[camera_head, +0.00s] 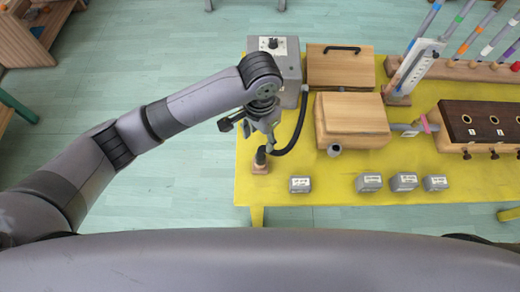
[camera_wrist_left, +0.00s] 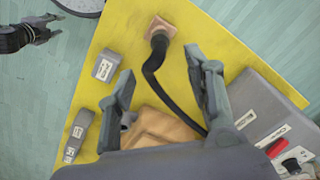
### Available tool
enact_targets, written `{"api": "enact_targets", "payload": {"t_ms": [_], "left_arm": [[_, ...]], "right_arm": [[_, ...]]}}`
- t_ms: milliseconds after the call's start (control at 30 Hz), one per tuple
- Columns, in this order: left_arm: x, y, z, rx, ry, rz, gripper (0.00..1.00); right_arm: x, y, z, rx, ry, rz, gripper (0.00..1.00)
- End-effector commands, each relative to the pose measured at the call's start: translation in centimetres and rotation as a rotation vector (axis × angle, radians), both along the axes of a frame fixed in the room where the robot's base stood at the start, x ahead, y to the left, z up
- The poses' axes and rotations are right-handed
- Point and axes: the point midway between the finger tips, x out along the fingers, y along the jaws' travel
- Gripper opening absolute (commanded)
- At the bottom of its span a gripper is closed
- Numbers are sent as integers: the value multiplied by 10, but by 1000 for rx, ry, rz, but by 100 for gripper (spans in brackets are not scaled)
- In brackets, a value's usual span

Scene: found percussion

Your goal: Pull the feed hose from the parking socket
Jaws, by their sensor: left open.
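The black feed hose (camera_head: 301,118) curves from the grey box down to the parking socket (camera_head: 260,168), a small wooden block at the near left table corner. Its dark end stands upright in the socket. The left wrist view shows the hose (camera_wrist_left: 154,72) running from the socket (camera_wrist_left: 174,27) between my fingers. My left gripper (camera_head: 269,146) is open above and just behind the socket; its fingers (camera_wrist_left: 160,62) stand apart on either side of the hose, with no grip visible. My right gripper (camera_wrist_left: 54,28) shows at the wrist view's top left, fingers apart and empty.
The grey box (camera_head: 290,72) stands behind my left gripper. A wooden box (camera_head: 351,113) with a short pipe is to the right. Several small grey labelled blocks (camera_head: 300,184) line the near edge of the yellow table (camera_head: 335,188). Open floor lies left of the table.

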Motion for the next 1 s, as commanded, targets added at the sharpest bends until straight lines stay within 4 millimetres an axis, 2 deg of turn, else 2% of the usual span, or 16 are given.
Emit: {"api": "enact_targets", "payload": {"t_ms": [300, 500, 700, 1000], "left_arm": [[-1, 1, -64, 3, 3, 2, 47], [0, 0, -95, 1, 1, 1, 47], [0, 0, -110, -1, 0, 1, 47], [0, 0, -112, -1, -1, 0, 47]], "right_arm": [[0, -3, 8, -4, 0, 0, 40], [0, -4, 11, -4, 1, -1, 40], [0, -4, 12, -4, 1, -1, 40], [0, -3, 12, -4, 1, -1, 40]]}}
